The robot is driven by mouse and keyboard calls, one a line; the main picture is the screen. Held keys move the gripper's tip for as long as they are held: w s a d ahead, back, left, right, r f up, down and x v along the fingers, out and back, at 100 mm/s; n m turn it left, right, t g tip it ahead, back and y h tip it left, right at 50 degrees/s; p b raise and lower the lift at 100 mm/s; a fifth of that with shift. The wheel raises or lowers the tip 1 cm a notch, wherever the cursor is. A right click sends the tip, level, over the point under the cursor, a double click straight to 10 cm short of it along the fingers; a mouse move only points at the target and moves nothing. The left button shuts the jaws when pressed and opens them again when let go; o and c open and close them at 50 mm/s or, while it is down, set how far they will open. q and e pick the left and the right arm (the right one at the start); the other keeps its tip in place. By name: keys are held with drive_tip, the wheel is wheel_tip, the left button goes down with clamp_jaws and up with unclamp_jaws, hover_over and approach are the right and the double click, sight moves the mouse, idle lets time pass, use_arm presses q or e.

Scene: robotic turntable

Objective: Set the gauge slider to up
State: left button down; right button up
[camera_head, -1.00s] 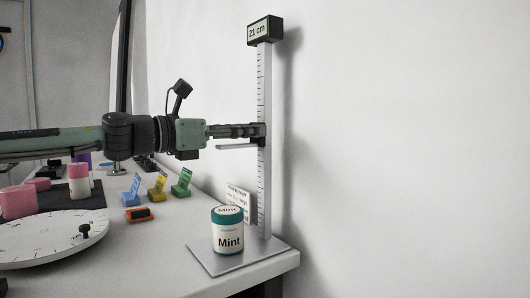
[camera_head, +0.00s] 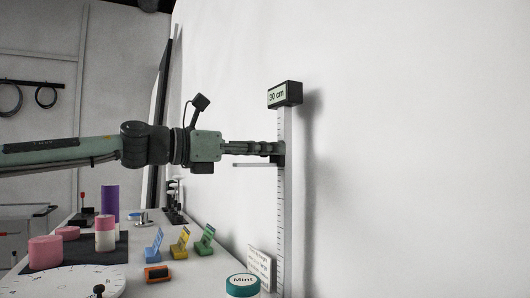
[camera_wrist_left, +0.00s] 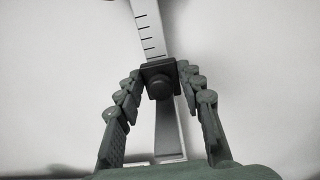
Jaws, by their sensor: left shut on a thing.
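The height gauge is a grey ruled post (camera_head: 284,210) with a display box (camera_head: 285,94) on top reading what looks like 30 cm. Its black slider (camera_head: 282,152) sits on the upper part of the post, a short way below the box, with a flat grey arm sticking out left. My left gripper (camera_head: 273,148) is shut on the slider. In the left wrist view the slider's black block and knob (camera_wrist_left: 160,82) are between the fingertips (camera_wrist_left: 158,72). The post's base is out of view. My right gripper is not in view.
A teal-lidded Mint jar (camera_head: 242,286) stands below, cut off by the frame's bottom. A small sign (camera_head: 259,265), coloured card stands (camera_head: 180,245), an orange-black device (camera_head: 157,273) and a white turntable (camera_head: 65,285) are on the bench. The wall is close behind the post.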

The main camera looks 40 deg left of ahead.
use_arm(q)
drive_tip(key=shift+a+r, duration=0.1)
drive_tip(key=shift+r, duration=0.3)
drive_tip(key=c, duration=1.4)
unclamp_jaws()
drive_tip(key=shift+o, duration=0.4)
drive_tip(key=shift+f, duration=0.1)
drive_tip(key=v, duration=1.2)
